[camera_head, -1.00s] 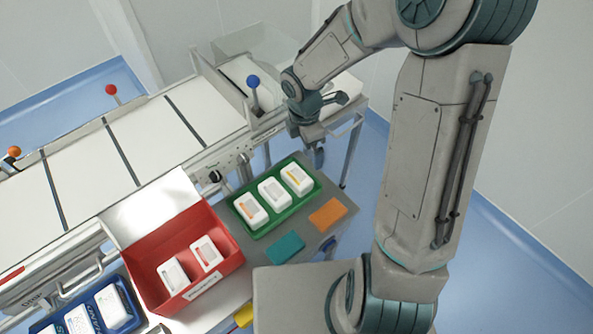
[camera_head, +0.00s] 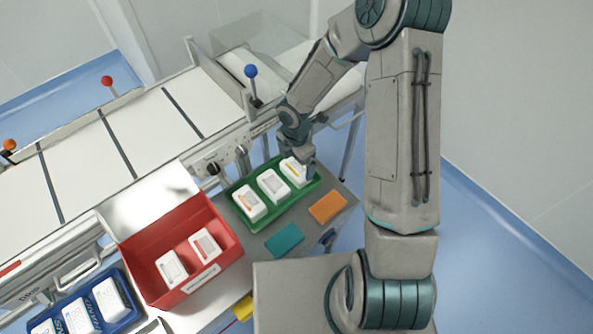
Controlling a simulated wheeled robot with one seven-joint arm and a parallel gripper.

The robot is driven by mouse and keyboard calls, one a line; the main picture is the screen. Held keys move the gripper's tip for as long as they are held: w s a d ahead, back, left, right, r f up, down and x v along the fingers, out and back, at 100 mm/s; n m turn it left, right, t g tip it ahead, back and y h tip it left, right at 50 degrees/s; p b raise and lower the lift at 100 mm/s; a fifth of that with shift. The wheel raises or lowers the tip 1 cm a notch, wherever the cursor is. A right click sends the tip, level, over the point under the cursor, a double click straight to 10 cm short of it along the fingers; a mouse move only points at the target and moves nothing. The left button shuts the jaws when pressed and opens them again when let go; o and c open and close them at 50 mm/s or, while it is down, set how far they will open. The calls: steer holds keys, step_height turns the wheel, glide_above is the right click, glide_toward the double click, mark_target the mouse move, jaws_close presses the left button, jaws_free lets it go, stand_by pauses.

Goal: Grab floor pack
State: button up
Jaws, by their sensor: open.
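The green tray (camera_head: 241,217) holds three white packs in a row: a left one (camera_head: 249,203), a middle one (camera_head: 273,186) and a right one (camera_head: 292,172) with a yellow-orange stripe. My gripper (camera_head: 298,160) is open, pointing down at the right pack and partly covering its far end. I cannot tell whether the fingers touch it. Two more white packs with red marks, one (camera_head: 172,269) and another (camera_head: 205,246), lie in the open red box (camera_head: 227,262). No pack shows on the blue floor, and the pictures do not tell which is the floor pack.
A teal block (camera_head: 285,241) and an orange block (camera_head: 327,207) lie on the grey table in front of the tray. A blue bin (camera_head: 128,318) with white packs is at lower left. The conveyor (camera_head: 90,158) with blue, red and orange knobs runs behind.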

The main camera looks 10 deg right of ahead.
mark_target(296, 167)
steer(key=shift+w+f, duration=0.15)
steer(key=shift+f, duration=2.15)
steer(key=c, duration=0.8)
steer(key=shift+o, duration=0.2)
steer(key=shift+r, duration=0.1)
